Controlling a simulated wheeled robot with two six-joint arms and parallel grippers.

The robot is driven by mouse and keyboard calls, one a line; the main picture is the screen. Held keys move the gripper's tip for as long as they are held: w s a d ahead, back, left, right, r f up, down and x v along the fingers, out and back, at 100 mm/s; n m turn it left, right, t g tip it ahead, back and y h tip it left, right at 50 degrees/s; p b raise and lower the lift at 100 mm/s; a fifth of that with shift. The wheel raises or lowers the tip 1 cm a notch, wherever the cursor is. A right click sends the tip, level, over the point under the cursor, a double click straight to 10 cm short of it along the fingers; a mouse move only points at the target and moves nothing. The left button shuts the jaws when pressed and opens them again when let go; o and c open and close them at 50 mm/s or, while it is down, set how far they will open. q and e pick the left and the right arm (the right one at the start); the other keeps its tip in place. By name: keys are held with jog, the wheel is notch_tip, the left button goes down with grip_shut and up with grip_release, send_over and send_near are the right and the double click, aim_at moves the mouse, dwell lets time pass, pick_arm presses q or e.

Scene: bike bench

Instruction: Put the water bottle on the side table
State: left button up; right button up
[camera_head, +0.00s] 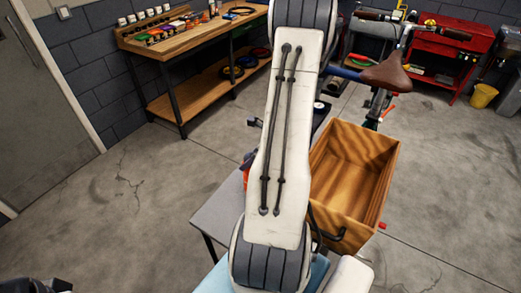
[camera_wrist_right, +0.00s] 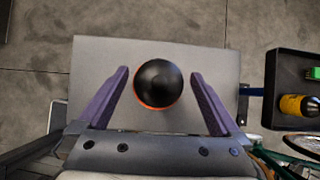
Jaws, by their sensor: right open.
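The water bottle (camera_wrist_right: 158,83) shows from above in the right wrist view as a round black cap with an orange rim. It appears to stand upright on the grey side table (camera_wrist_right: 220,65). My right gripper (camera_wrist_right: 158,95) is open, with its two purple fingers on either side of the bottle and a visible gap at each side. In the head view the grey side table (camera_head: 214,216) shows left of my pale arm. The arm hides most of the bottle and the right gripper there. My left gripper is not clearly visible.
A wooden crate (camera_head: 342,208) stands right of my arm, near a bike with a brown saddle (camera_head: 387,75). A black tray (camera_wrist_right: 268,75) holds a yellow container (camera_wrist_right: 299,106). A workbench (camera_head: 190,45) stands at the back left. The floor at left is clear.

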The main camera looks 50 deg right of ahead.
jog(key=p+v, duration=0.1)
jog(key=v, duration=1)
jog(key=shift+r, duration=0.15)
jog(key=w+a+r+n+g+y, duration=0.2)
jog(key=w+a+n, duration=0.2)
jog(key=a+n, duration=0.6)
jog(key=w+a+r+n+g+y, duration=0.15)
jog(key=w+a+n, duration=0.35)
jog(key=a, duration=0.8)
jog(key=s+a+r+n+g+h, duration=0.1)
jog(key=s+a+r+n, duration=0.1)
jog(key=s+a+n, duration=0.5)
jog(key=s+a+r+n+g+h, duration=0.2)
jog(key=s+a+n, duration=0.6)
jog(key=a+n, duration=0.5)
jog(key=shift+s+r+n, duration=0.2)
jog(key=shift+r+n, duration=0.15)
jog(key=shift+n, duration=3.35)
